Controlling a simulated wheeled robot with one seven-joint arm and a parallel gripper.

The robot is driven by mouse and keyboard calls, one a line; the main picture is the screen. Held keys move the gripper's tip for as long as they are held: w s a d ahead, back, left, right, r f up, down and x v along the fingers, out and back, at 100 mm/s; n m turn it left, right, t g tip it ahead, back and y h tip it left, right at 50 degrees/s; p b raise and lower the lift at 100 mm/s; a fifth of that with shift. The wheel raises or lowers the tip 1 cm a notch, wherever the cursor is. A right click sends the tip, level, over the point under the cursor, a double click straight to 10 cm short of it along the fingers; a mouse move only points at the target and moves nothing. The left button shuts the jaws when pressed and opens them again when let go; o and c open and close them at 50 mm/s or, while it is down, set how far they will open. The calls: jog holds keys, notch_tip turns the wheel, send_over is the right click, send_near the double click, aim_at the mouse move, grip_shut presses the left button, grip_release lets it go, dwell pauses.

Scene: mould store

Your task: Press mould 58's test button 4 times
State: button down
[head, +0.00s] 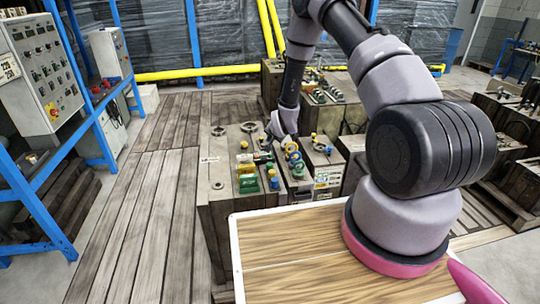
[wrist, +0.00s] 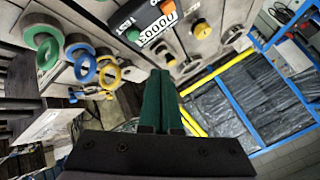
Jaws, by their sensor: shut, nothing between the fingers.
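In the wrist view my gripper (wrist: 162,78) has its two dark green fingers pressed together, with nothing between them. Beyond the fingertips is a block face with a "TEST" label (wrist: 124,24), a small green button (wrist: 133,34) beside it and a white counter (wrist: 158,27) that seems to show zeros. An orange button (wrist: 170,59) sits closer to the fingertips. The tips look apart from these parts. In the head view my gripper (head: 266,141) is low over the wooden mould blocks (head: 222,192), its tips small and partly hidden. I cannot read a number 58 on any block.
Green (wrist: 42,45), blue (wrist: 83,66) and yellow (wrist: 108,72) rings stand out left of the fingers, and an orange knob (wrist: 200,28) stands at the right. A blue rack with a control cabinet (head: 35,75) stands left. The plank floor (head: 130,220) between is clear.

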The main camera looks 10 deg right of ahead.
send_over(270, 158)
jog(key=shift+w+f, duration=0.2)
jog(key=shift+f, duration=1.85)
jog(key=shift+f, duration=0.1)
jog(key=shift+f, duration=0.35)
jog(key=shift+f, duration=0.4)
dwell(0.9)
dwell(0.3)
jog(key=shift+r, duration=0.85)
jog(key=shift+r, duration=2.5)
jog(key=shift+d+r, duration=0.1)
